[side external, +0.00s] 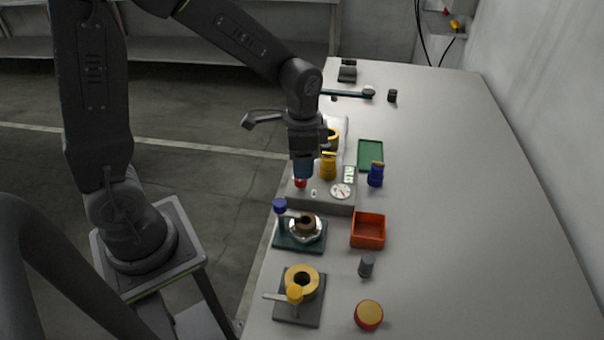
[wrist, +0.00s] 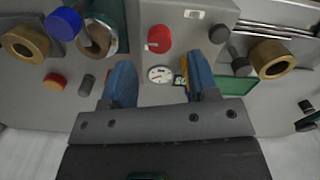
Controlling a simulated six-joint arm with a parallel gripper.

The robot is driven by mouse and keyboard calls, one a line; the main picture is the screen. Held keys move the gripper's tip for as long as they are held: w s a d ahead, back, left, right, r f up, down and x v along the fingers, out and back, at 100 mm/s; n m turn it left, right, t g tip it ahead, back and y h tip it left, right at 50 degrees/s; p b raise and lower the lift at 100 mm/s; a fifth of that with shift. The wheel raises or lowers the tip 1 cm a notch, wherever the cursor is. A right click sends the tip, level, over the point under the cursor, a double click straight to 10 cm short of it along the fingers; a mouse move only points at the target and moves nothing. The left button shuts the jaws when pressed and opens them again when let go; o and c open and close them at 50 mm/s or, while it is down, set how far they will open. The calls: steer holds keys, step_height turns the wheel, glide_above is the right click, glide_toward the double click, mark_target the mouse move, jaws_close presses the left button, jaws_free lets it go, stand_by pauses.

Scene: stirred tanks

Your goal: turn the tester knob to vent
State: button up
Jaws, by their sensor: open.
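The tester is a grey box (side external: 325,203) on the bench, with a round white dial gauge (side external: 341,191) and a small lit display (side external: 349,175) on top. Its red knob (side external: 300,184) sits near the box's left edge. In the wrist view the red knob (wrist: 158,38) lies just beyond my fingertips, roughly centred between them, and the gauge (wrist: 160,74) shows between the fingers. My gripper (side external: 303,172) points down above the knob, with its blue fingers apart and empty. It also shows in the wrist view (wrist: 160,64). Which setting the knob points at is too small to read.
A yellow-topped part (side external: 328,166) stands close right of my fingers. A blue fitting (side external: 376,175), green tray (side external: 370,153) and orange-red bin (side external: 368,242) lie to the right. Fixtures with a brown ring (side external: 306,227) and a yellow ring (side external: 302,280) stand nearer. The bench's right side is clear.

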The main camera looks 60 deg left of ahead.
mark_target(301, 183)
steer(key=shift+f, duration=2.25)
steer(key=c, duration=0.9)
